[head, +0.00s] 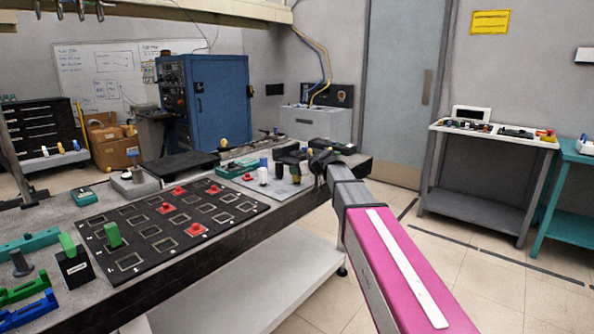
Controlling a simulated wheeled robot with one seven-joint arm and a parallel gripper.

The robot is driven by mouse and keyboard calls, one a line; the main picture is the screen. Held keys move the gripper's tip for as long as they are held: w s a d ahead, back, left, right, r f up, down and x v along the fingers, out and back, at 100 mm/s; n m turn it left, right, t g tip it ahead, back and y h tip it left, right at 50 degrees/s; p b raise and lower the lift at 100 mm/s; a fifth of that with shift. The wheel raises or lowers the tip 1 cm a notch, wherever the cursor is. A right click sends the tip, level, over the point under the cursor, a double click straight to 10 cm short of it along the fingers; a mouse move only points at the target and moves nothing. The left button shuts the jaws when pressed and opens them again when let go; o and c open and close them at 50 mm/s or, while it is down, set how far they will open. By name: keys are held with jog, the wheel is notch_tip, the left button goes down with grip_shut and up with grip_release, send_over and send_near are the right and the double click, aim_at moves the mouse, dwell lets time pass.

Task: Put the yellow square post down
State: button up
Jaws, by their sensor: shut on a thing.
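My gripper (322,163) is at the far end of my pink and grey arm, over the right back part of the long workbench. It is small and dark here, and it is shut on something. My own wrist hides most of what is between its fingers, so I cannot make out the yellow square post there. A small yellow piece (223,143) stands at the back of the bench, left of the gripper and apart from it; its shape is too small to tell. The black board (150,216) with square outlined places lies on the bench, bearing several red pieces and a green post (113,235).
A light plate (285,186) with small pieces lies beside the gripper. Green and blue holders (28,310) and a black block with a green top (72,262) crowd the near left. A grey side table (480,204) stands at the right, with open floor between.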

jog(key=shift+f, duration=0.1)
jog(key=o, duration=1)
jog(key=shift+c, duration=0.2)
